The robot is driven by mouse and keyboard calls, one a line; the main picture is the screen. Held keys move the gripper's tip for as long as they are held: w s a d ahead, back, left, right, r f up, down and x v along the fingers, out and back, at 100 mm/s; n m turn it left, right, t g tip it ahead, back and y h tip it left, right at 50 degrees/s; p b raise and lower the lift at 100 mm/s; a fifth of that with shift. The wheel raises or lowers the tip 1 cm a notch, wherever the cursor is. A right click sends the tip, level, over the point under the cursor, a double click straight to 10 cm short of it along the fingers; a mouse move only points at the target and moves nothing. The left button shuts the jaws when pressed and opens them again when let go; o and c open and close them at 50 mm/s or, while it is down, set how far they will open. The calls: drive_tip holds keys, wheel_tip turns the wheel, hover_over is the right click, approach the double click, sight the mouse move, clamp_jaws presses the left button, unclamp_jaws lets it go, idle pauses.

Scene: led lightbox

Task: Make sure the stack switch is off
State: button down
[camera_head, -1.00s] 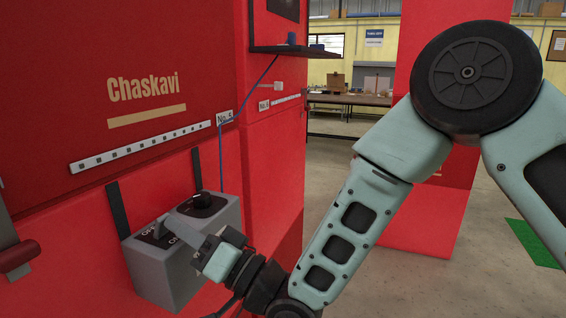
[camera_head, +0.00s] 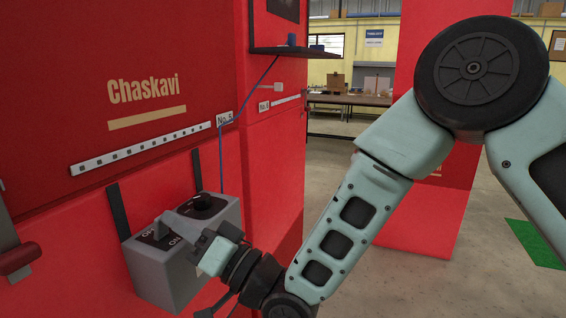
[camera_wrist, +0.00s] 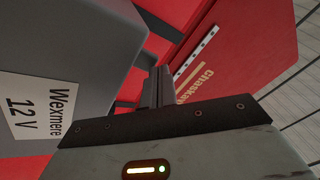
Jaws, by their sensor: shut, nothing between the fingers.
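A grey switch box (camera_head: 150,272) hangs on the red cabinet front by two dark straps. Its top carries a light lever (camera_head: 162,230) between the printed words OFF and ON, and a black round knob (camera_head: 203,203) behind. The lever's exact tilt is hard to tell. My gripper (camera_head: 178,221) is shut and empty, its narrow fingers reaching over the box top close to the lever. Whether they touch the lever cannot be told. In the wrist view the shut fingers (camera_wrist: 156,88) are beside the grey box (camera_wrist: 75,45), whose white label (camera_wrist: 40,108) reads Wexmere 12 V; the lever is not visible there.
The red cabinet (camera_head: 60,60) rises behind the box. A blue cord (camera_head: 221,150) runs up from the box area to a dark shelf (camera_head: 293,51). A red handle (camera_head: 18,258) sticks out at the left edge. Open floor lies at right.

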drive_tip(key=shift+w+a+r, duration=0.15)
drive_tip(key=shift+a+r, duration=0.2)
drive_tip(key=shift+r, duration=0.15)
drive_tip(key=shift+a, duration=0.15)
drive_tip(key=shift+w+a+r, duration=0.2)
drive_tip(key=shift+a+r, duration=0.15)
drive_tip(key=shift+a, duration=0.05)
idle(0.4)
drive_tip(key=shift+w+a+r, duration=0.15)
drive_tip(key=shift+a, duration=0.2)
drive_tip(key=shift+a+r, duration=0.1)
drive_tip(key=shift+r, duration=0.2)
